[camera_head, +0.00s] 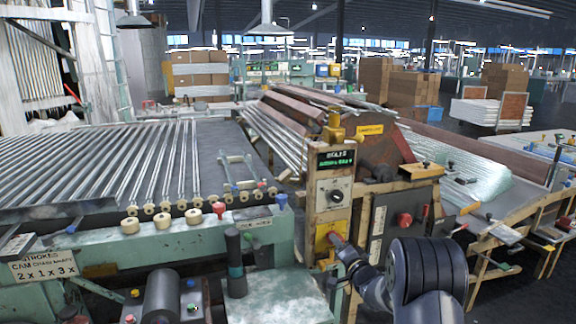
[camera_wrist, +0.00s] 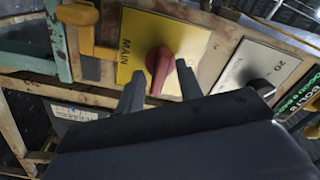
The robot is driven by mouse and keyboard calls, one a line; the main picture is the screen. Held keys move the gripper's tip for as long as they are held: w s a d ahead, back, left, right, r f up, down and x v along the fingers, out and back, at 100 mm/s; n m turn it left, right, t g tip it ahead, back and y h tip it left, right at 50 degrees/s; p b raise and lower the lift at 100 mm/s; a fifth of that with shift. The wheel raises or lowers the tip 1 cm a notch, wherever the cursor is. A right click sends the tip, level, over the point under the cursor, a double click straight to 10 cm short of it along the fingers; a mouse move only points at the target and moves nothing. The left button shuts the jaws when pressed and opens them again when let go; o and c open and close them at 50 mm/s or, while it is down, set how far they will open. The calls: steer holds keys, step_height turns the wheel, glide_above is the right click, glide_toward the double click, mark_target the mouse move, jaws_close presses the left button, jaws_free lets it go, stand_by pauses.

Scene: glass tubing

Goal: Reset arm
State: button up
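My gripper (camera_wrist: 158,72) is open in the wrist view, with one finger on each side of a red rotary knob (camera_wrist: 160,66). The left finger stands clear of the knob; the right one is very close to it, and I cannot tell whether they touch. The knob sits on a yellow plate (camera_wrist: 194,43) marked MAIN. In the head view the red knob (camera_head: 334,239) is low on the front of the control post, and my gripper (camera_head: 346,256) is just in front of it, small and partly hidden by my arm.
Above the yellow plate are a grey dial panel (camera_head: 334,193) and a green-lettered display (camera_head: 336,159). A tube conveyor (camera_head: 110,160) with a green frame fills the left. A bench (camera_head: 275,298) stands in front.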

steer(key=shift+n+b, duration=1)
steer(key=shift+n, duration=1)
